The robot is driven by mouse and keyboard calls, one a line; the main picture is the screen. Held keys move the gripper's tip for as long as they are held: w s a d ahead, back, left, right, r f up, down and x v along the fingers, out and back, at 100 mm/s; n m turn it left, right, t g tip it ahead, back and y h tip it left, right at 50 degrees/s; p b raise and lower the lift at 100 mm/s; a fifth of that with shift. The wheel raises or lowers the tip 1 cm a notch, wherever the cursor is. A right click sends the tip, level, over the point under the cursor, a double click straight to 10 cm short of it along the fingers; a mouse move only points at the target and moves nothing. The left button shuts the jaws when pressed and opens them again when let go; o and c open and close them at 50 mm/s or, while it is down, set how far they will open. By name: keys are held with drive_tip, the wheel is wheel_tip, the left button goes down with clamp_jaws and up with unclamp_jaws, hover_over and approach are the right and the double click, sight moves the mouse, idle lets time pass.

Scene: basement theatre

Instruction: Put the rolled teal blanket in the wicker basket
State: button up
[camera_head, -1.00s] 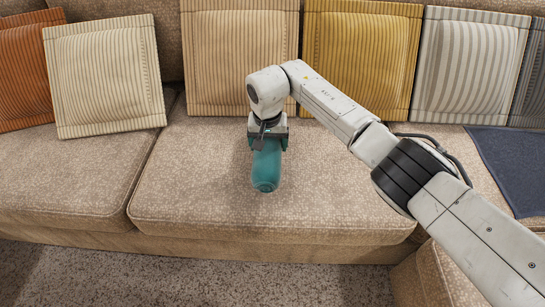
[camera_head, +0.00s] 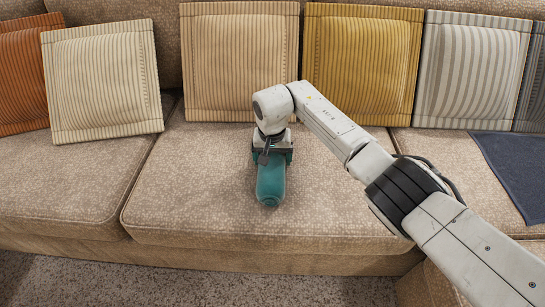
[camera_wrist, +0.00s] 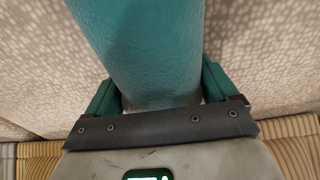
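The rolled teal blanket (camera_head: 271,182) is at the middle sofa seat, its rounded end towards the camera. My gripper (camera_head: 272,156) comes from above and behind and is shut on its far part. In the wrist view, the teal blanket (camera_wrist: 140,45) runs up between the two teal fingers of my gripper (camera_wrist: 158,95), one on each side. I cannot tell whether the blanket touches the seat or hangs just above it. No wicker basket shows in either view.
The middle sofa seat (camera_head: 200,195) is bare around the blanket. Cream (camera_head: 102,80), tan (camera_head: 240,60), mustard (camera_head: 360,60) and grey striped (camera_head: 472,70) cushions line the backrest. A dark blue cloth (camera_head: 515,165) lies at right. Carpet (camera_head: 180,290) lies in front.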

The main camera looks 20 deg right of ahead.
drive_tip(key=shift+o, duration=1)
drive_tip(key=r+p, duration=0.2)
drive_tip(key=r, duration=0.2)
drive_tip(key=s+r+p, duration=0.1)
drive_tip(key=r, duration=0.3)
drive_tip(key=r+p, duration=0.2)
drive_tip(key=r, duration=0.2)
drive_tip(key=shift+s+a+r+p, duration=0.15)
drive_tip(key=shift+s+a+p, duration=0.15)
drive_tip(key=shift+s+a, duration=0.05)
